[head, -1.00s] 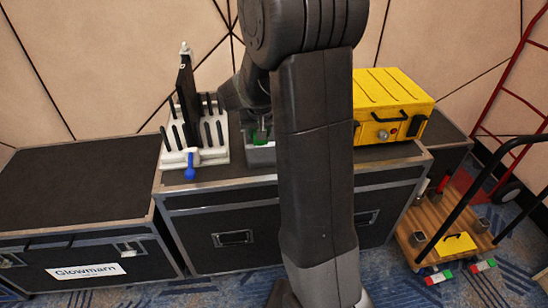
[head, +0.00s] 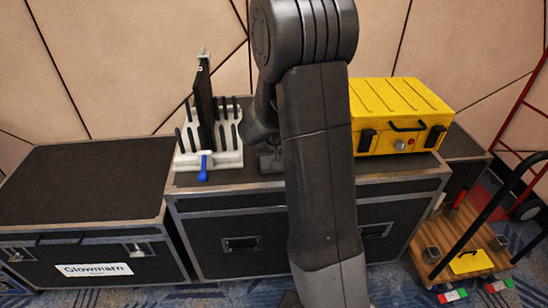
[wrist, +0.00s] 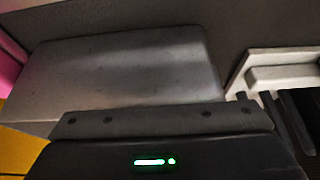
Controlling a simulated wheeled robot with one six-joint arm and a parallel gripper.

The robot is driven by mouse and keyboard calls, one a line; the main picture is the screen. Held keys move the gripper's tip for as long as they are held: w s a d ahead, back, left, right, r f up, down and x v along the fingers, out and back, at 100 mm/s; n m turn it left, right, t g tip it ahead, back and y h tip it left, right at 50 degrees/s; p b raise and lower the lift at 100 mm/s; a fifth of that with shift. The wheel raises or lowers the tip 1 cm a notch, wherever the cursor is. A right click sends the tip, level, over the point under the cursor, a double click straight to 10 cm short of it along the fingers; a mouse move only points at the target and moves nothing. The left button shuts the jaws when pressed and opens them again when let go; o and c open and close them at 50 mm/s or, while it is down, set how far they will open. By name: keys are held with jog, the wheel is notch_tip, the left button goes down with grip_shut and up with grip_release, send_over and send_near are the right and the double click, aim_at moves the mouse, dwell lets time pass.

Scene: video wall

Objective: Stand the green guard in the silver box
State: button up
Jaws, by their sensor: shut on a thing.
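My gripper (head: 268,158) is low over the middle black case, just right of the white rack, and my arm hides much of it. It is shut, and the green guard is out of sight in both current views. In the wrist view my gripper's dark body fills the bottom. Beyond it is a smooth grey block (wrist: 125,70) that looks like the silver box, but I cannot be sure. Whether the guard touches the box cannot be told.
The white rack (head: 226,160) with black pegs, an upright dark panel (head: 204,98) and a blue-handled tool (head: 204,168) stands close left. A yellow case (head: 400,110) stands right. A lower black case top (head: 85,185) at left is clear. A wooden cart (head: 455,248) stands right.

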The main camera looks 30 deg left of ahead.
jog(key=shift+s+d+f+b, duration=0.15)
jog(key=shift+s+f+b, duration=0.1)
jog(key=shift+f+b, duration=0.25)
jog(key=o, duration=0.7)
jog(key=shift+f, duration=0.2)
jog(key=shift+r+p, duration=0.5)
jog(key=shift+p, duration=0.2)
jog(key=p+v, duration=0.1)
jog(key=v, duration=1.1)
jog(key=shift+w+r+p, duration=0.3)
jog(key=shift+r+p, duration=0.05)
jog(key=shift+p, duration=0.05)
